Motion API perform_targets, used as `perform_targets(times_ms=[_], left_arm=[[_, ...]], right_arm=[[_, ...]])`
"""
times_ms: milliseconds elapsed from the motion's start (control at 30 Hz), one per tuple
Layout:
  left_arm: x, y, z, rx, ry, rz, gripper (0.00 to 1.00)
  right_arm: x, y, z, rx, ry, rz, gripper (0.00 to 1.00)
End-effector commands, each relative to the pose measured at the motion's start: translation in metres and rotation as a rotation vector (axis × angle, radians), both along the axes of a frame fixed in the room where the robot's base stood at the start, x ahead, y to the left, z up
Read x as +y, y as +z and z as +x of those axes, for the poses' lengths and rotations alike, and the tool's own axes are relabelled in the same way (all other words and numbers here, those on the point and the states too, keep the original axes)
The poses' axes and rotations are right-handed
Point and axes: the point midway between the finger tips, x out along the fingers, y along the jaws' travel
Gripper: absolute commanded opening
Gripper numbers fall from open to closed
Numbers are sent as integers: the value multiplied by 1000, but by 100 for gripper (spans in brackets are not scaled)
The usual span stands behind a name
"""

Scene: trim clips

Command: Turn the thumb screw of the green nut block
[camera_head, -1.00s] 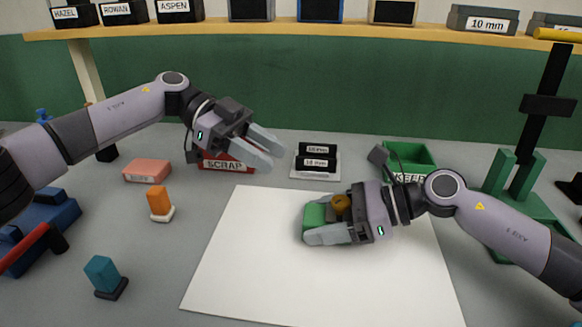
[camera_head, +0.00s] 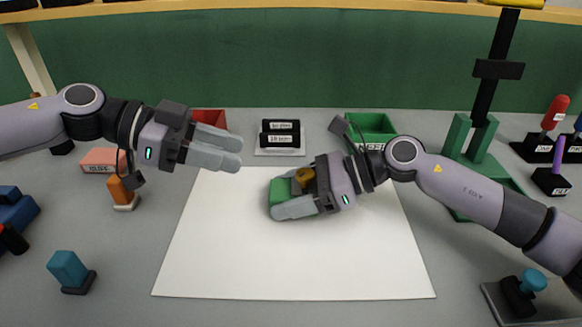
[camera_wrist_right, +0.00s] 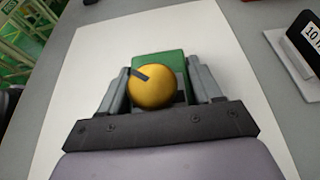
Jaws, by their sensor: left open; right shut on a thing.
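The green nut block (camera_head: 278,190) is on the white mat (camera_head: 300,262), held between the fingers of my right gripper (camera_head: 290,196). Its yellow thumb screw (camera_head: 304,174) sits on top, next to the gripper's palm. In the right wrist view the round yellow screw (camera_wrist_right: 153,88) has a dark mark at its upper left, and the green block (camera_wrist_right: 160,63) shows behind it between the two fingers (camera_wrist_right: 160,88). My left gripper (camera_head: 228,152) is open and empty. It is above the far left part of the mat, apart from the block and to its left.
Behind the mat stand a red bin (camera_head: 208,117), partly hidden by my left gripper, two black labelled blocks (camera_head: 280,133) on a pale plate, and a green bin (camera_head: 372,127). A green stand (camera_head: 478,150) is at right. The mat's front is clear.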

Motion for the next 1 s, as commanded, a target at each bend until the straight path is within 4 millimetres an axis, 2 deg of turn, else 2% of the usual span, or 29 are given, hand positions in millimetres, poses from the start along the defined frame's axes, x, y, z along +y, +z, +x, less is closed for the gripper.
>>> perform_targets(times_ms=[300,500,700,1000], left_arm=[[-58,-25,5,2,-6,2,41],[-86,-36,8,0,-3,2,41],[-99,-41,9,0,-2,1,41],[-100,-42,10,0,-1,1,41]], right_arm=[[0,1,0,0,-1,1,27],[0,1,0,0,-1,1,27],[0,1,0,0,-1,1,27],[0,1,0,0,0,1,27]])
